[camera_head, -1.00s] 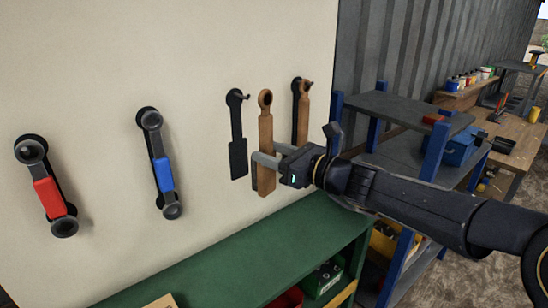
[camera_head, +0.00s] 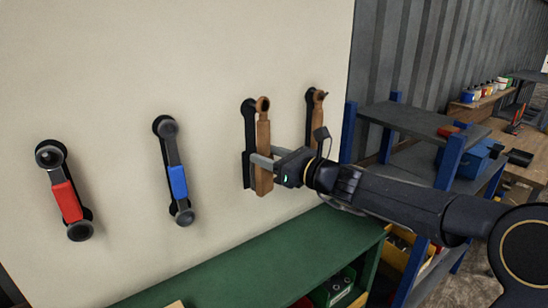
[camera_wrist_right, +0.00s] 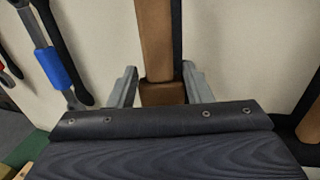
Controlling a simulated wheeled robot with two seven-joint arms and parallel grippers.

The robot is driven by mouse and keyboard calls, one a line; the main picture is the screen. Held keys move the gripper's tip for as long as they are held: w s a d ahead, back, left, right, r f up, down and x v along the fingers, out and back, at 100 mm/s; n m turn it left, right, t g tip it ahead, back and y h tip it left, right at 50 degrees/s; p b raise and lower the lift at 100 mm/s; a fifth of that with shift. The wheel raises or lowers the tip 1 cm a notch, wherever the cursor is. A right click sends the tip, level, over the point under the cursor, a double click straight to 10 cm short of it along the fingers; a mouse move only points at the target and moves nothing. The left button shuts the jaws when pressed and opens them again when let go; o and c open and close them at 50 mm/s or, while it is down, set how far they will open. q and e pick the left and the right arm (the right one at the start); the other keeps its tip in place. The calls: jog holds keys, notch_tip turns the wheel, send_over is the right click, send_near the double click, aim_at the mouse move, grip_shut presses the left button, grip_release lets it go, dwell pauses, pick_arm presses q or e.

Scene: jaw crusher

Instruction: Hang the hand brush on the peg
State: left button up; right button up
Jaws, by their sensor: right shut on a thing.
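The hand brush (camera_head: 263,150) is wooden, with a holed round end at the top. It hangs upright in my right gripper (camera_head: 267,160), whose fingers are shut on its lower part. In the right wrist view the brown brush (camera_wrist_right: 155,40) stands between the two fingers (camera_wrist_right: 160,85). The brush is in front of the black outline (camera_head: 248,115) on the pale board and covers part of it. The peg at the outline's top is hidden behind the brush end; I cannot tell whether it is in the hole. My left gripper is not in view.
A similar wooden tool (camera_head: 315,118) hangs on a peg close to the right. A blue-gripped tool (camera_head: 177,180) and a red-gripped tool (camera_head: 66,200) hang at left. A green bench (camera_head: 270,255) runs below; a blue-posted shelf (camera_head: 425,120) stands right.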

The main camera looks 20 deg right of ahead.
jog(key=shift+x, duration=0.8)
jog(key=shift+w+f+b, duration=0.3)
jog(key=shift+w+f, duration=0.1)
jog(key=shift+w, duration=0.1)
jog(key=shift+f, duration=0.2)
jog(key=shift+f, duration=0.1)
